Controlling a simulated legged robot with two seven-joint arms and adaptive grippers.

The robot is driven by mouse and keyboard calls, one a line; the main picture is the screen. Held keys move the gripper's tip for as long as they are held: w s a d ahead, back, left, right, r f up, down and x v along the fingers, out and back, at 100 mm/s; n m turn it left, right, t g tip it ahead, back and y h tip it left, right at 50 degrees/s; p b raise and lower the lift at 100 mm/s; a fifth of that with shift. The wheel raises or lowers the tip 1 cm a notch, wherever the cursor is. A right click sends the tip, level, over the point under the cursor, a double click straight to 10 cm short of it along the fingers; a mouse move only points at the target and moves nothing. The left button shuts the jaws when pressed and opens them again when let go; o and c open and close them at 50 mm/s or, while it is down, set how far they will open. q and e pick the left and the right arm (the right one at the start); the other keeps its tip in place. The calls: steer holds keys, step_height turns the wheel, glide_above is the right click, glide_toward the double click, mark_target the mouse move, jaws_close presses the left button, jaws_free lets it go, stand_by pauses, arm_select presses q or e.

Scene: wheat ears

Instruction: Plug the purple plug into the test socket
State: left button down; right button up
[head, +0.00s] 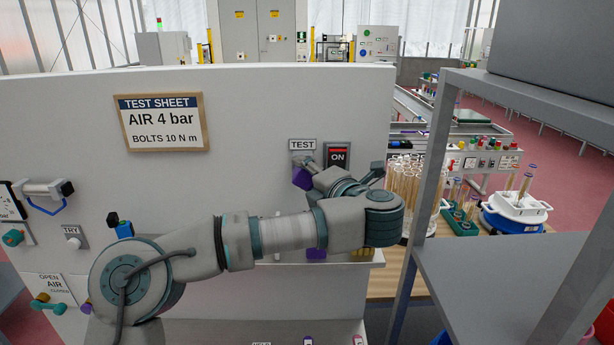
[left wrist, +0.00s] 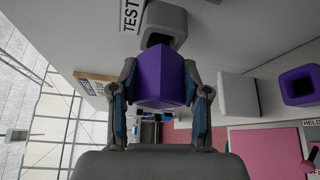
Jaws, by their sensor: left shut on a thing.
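The purple plug (head: 302,179) is held in front of the panel, just below the TEST label (head: 302,145). My left gripper (head: 309,173) is shut on it, largely hidden behind my own arm in the head view. In the left wrist view the purple plug (left wrist: 161,75) sits between both fingers of the left gripper (left wrist: 160,90). The grey test socket (left wrist: 165,22) is directly beyond the plug, beside the TEST label, and the plug overlaps its edge. I cannot tell whether they touch or whether the plug is inserted. My right gripper is not in view.
A dark ON indicator (head: 338,156) is right of the TEST label. A purple square piece with an opening (left wrist: 299,86) shows in the left wrist view. A shelf rack (head: 480,250) stands close on the right, with test tubes (head: 403,185) behind its post.

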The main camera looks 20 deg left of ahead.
arm_select(q)
steer(key=shift+w, duration=0.1)
steer(key=shift+f, duration=0.1)
steer(key=shift+b, duration=0.3)
steer(key=shift+s+d+b, duration=0.3)
steer(key=shift+s+d, duration=0.05)
steer(key=shift+s, duration=0.45)
steer(key=shift+a, duration=0.4)
steer(key=shift+d+b, duration=0.1)
steer(key=shift+b, duration=0.25)
steer(key=shift+w, duration=0.1)
steer(key=shift+w+a+p, duration=0.25)
steer(key=shift+w+p, duration=0.1)
steer(key=shift+w, duration=0.4)
steer(key=shift+w+a+p, duration=0.2)
steer(key=shift+w+p, duration=0.15)
steer(key=shift+w, duration=0.35)
